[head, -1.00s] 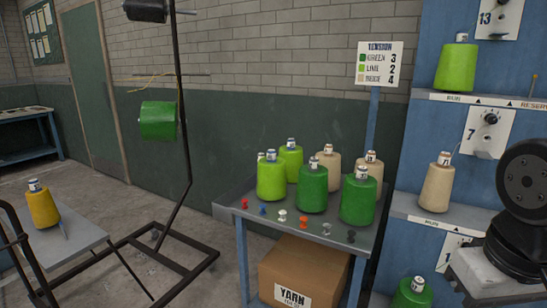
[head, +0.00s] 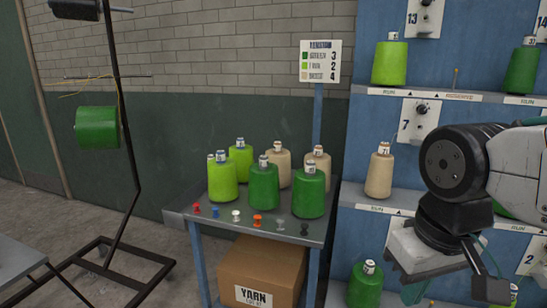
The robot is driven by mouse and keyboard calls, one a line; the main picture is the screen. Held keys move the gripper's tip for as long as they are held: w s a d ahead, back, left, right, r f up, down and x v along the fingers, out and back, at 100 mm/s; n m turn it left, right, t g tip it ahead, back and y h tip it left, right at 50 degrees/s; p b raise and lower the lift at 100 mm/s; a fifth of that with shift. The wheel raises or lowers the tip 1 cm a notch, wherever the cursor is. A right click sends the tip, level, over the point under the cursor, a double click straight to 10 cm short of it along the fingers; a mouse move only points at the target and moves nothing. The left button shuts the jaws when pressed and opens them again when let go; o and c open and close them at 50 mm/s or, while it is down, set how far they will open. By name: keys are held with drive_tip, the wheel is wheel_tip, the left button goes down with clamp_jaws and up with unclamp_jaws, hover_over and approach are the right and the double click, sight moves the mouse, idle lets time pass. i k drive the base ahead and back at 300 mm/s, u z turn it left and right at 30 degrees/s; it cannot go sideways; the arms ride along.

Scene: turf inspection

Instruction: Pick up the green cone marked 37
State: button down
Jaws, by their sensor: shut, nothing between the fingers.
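Two dark green cones stand on the small table, one at the middle front (head: 263,187) and one at its right (head: 309,196). Another green cone (head: 522,71) is on the rack's upper shelf at the right. A green cone (head: 365,287) sits low on the rack, left of my arm. My gripper (head: 498,291) is at the lower right, in front of the rack, shut and empty. It is apart from the cones that I can see. My arm hides part of the rack.
Lime cones (head: 222,181) and beige cones (head: 278,168) share the table (head: 180,220) with several small coloured pegs. A yarn box (head: 262,272) is underneath. A black stand (head: 135,185) with a green roll is at left. Floor between stand and table is free.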

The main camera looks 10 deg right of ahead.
sight(309, 196)
drive_tip(key=u, duration=1.65)
drive_tip(key=i, duration=2.2)
drive_tip(key=z, duration=2.65)
